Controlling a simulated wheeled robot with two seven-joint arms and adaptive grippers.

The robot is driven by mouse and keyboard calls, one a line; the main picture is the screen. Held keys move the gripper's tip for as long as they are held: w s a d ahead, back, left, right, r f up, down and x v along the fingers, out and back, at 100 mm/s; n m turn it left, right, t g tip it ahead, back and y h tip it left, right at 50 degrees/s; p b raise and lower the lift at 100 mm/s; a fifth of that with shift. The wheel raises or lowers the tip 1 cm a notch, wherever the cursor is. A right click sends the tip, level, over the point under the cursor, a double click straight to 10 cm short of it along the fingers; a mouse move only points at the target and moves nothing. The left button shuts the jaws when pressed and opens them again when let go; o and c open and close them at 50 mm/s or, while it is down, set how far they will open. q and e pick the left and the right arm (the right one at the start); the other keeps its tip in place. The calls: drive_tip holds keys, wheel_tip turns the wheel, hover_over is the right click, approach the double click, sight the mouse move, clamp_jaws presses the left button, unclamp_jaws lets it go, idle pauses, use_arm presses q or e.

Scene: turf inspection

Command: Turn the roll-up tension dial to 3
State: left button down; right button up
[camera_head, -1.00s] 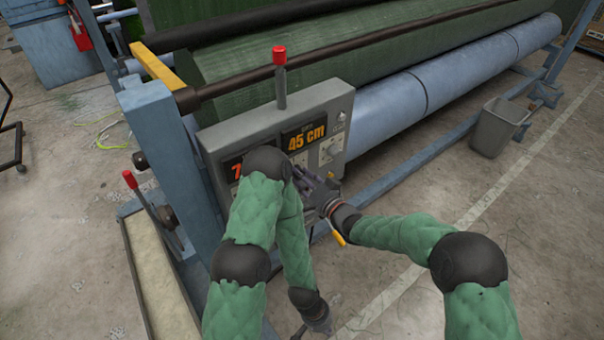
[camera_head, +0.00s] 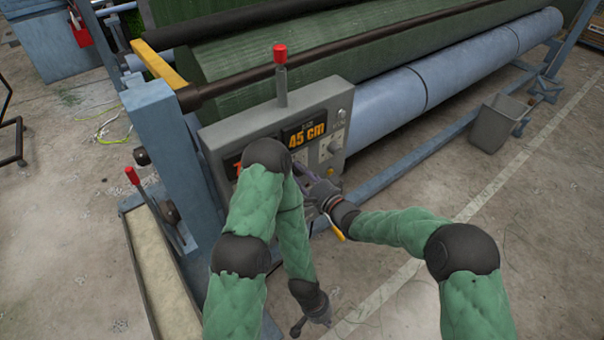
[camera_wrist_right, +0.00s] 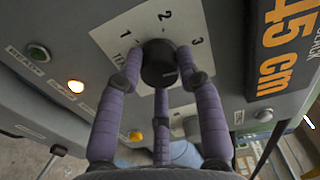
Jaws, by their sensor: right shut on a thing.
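The tension dial is a black round knob (camera_wrist_right: 158,58) on a white plate (camera_wrist_right: 112,38) marked 1, 2 and 3, clear in the right wrist view. My right gripper (camera_wrist_right: 161,75) is shut on the knob, its purple fingers around its sides and lower edge. I cannot tell which number the knob points to. In the head view my right gripper (camera_head: 314,190) is at the lower part of the grey control panel (camera_head: 232,128), and the dial is hidden behind my arm and hand. My left gripper (camera_head: 315,314) hangs low, away from the panel; its jaw opening is unclear.
A grey bin (camera_head: 497,123) stands on the floor at right.

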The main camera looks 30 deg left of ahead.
drive_tip(key=shift+w+d+r, duration=0.1)
drive_tip(key=shift+w+r, duration=0.35)
drive_tip(key=shift+r, duration=0.05)
drive_tip(key=o, duration=1.1)
drive_tip(key=shift+f, duration=0.1)
drive_tip(key=shift+o, duration=0.2)
drive_tip(key=shift+f, duration=0.15)
drive_tip(key=shift+s+f, duration=0.1)
drive_tip(key=shift+s, duration=0.1)
drive_tip(key=v, duration=1.2)
drive_tip(key=shift+f, duration=0.1)
